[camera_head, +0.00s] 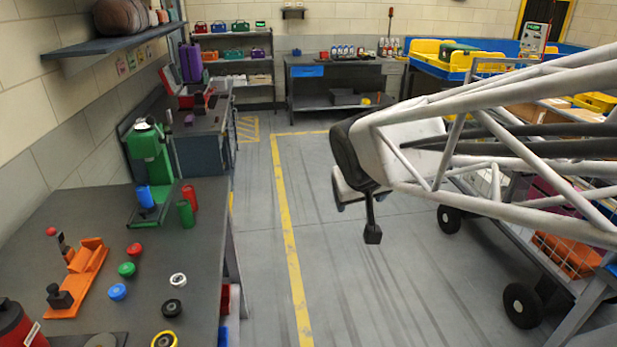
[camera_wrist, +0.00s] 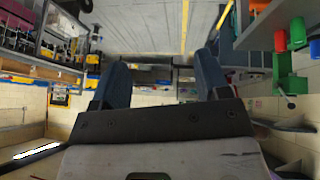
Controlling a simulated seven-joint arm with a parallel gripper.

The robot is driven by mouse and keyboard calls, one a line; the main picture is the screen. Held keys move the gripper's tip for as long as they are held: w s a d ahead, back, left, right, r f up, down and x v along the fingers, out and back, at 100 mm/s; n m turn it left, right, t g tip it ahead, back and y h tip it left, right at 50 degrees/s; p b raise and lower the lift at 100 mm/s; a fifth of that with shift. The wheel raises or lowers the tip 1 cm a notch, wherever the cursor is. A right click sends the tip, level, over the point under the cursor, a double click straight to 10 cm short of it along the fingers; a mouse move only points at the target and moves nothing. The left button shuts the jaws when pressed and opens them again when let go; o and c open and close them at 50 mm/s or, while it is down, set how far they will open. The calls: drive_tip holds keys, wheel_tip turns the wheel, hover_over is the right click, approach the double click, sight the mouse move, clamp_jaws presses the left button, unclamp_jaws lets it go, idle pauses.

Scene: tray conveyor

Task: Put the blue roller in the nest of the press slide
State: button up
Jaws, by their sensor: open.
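The blue roller (camera_head: 145,197) stands at the front of the green press (camera_head: 150,150), over its green base, leaning slightly in the picture. I cannot tell whether it sits in a nest, as its foot is unclear. A green roller (camera_head: 186,214) and a red roller (camera_head: 190,197) stand upright just right of it on the grey bench. In the wrist view the blue roller (camera_wrist: 315,48) is cut by the right edge, near the green press (camera_wrist: 288,78). My gripper (camera_wrist: 162,62) is open and empty, its fingers wide apart. It is over the floor, well away from the bench.
The grey bench (camera_head: 110,215) holds an orange fixture (camera_head: 85,272) with black blocks and several small coloured wheels, including a red one (camera_head: 134,249). A shelf (camera_head: 115,40) hangs above. A cart (camera_head: 560,215) stands at the right. The marked floor (camera_head: 300,190) between is clear.

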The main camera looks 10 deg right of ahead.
drive_tip(key=s+f+g, duration=0.1)
drive_tip(key=s+f, duration=0.1)
drive_tip(key=s, duration=0.6)
drive_tip(key=s+f+m+g+y, duration=0.1)
drive_tip(key=s+f+g, duration=0.1)
drive_tip(key=s, duration=0.6)
drive_tip(key=shift+s+f+g+y, duration=0.15)
drive_tip(key=shift+f+g+y, duration=0.15)
drive_tip(key=shift+f, duration=0.05)
